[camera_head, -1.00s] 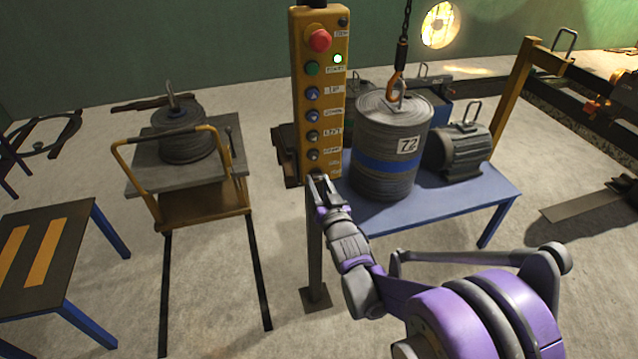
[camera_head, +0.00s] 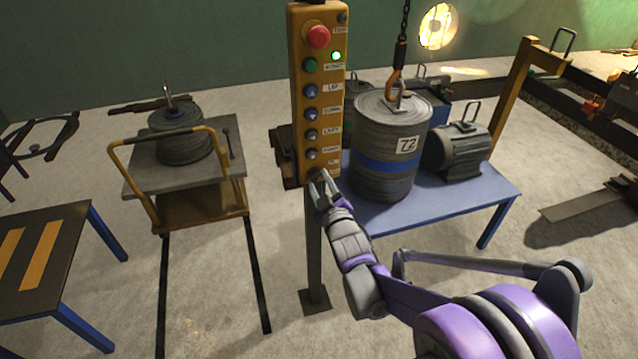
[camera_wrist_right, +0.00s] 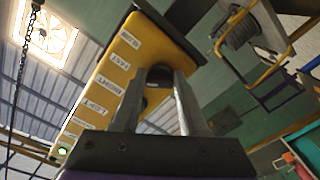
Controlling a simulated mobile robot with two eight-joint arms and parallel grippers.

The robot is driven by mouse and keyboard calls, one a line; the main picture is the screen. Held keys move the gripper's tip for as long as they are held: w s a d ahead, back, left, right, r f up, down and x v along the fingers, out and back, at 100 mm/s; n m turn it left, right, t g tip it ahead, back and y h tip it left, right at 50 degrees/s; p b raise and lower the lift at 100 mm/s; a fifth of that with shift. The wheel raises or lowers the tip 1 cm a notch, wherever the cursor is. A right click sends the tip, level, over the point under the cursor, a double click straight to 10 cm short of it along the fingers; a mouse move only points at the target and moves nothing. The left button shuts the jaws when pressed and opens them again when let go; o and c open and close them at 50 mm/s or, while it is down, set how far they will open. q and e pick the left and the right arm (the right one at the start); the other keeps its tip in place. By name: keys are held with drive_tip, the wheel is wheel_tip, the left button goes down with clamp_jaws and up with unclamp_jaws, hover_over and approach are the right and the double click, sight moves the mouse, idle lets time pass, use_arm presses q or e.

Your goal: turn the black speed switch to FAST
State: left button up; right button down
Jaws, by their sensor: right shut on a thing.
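The yellow control box (camera_head: 322,95) stands upright on a post, with a red button, several smaller buttons and white labels down its front. My right gripper (camera_head: 319,181) is at the bottom of this box. In the right wrist view its fingers (camera_wrist_right: 160,82) are shut on the black speed switch (camera_wrist_right: 159,72), beside labels that appear to read SLOW and FAST. The fingers hide most of the switch, and I cannot tell which way it points. My left gripper is not in view.
A grey drum (camera_head: 388,130) marked 72 hangs on a hook above or on the blue table (camera_head: 440,203), next to a grey motor (camera_head: 459,150). A cart (camera_head: 195,205) with a reel (camera_head: 182,145) stands on rails at left. A striped table (camera_head: 45,250) is further left.

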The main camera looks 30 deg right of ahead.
drive_tip(key=shift+n, duration=1.1)
drive_tip(key=shift+c, duration=2.2)
unclamp_jaws()
drive_tip(key=shift+s, duration=0.1)
drive_tip(key=v, duration=1)
drive_tip(key=shift+s+p, duration=0.3)
drive_tip(key=shift+p, duration=0.05)
drive_tip(key=shift+a, duration=0.15)
